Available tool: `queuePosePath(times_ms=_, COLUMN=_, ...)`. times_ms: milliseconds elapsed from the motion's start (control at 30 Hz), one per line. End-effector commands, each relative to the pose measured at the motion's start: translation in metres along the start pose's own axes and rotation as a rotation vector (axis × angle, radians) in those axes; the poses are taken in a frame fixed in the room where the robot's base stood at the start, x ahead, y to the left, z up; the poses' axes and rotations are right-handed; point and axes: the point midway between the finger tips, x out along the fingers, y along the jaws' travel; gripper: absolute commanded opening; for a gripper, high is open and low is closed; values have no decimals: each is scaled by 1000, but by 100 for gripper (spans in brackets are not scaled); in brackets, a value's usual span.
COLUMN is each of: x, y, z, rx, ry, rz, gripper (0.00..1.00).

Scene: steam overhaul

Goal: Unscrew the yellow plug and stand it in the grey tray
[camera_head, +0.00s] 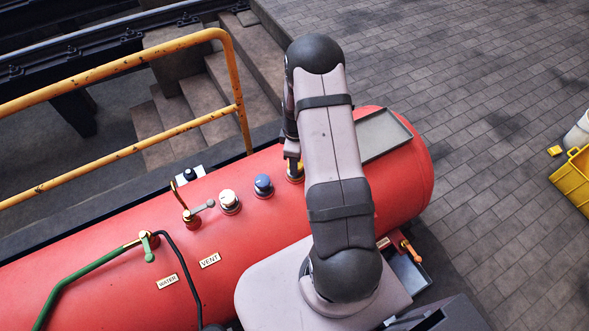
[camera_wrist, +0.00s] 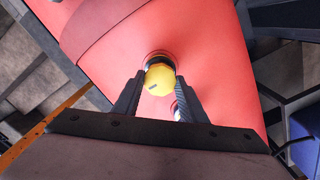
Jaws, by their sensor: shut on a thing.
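The yellow plug (camera_wrist: 159,78) is between the two fingers of my gripper (camera_wrist: 160,84) in the wrist view, and the gripper is shut on it. A dark and silver collar (camera_wrist: 158,57) on the red tank shows just behind the plug. How far the plug is screwed in cannot be told. In the head view my gripper (camera_head: 293,168) points down at the tank top, and only a sliver of yellow shows under it; my arm hides the rest. The grey tray (camera_head: 384,134) lies on the tank top, right of my arm, and its visible part looks empty.
A yellow railing (camera_head: 120,70) stands behind. A yellow crate (camera_head: 575,178) is on the paving at right.

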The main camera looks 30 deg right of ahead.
Motion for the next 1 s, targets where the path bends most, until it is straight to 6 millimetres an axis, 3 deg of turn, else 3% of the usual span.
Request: queuePosePath(times_ms=1000, x=-22, y=0, z=0, rx=1, ry=0, rz=0, gripper=7)
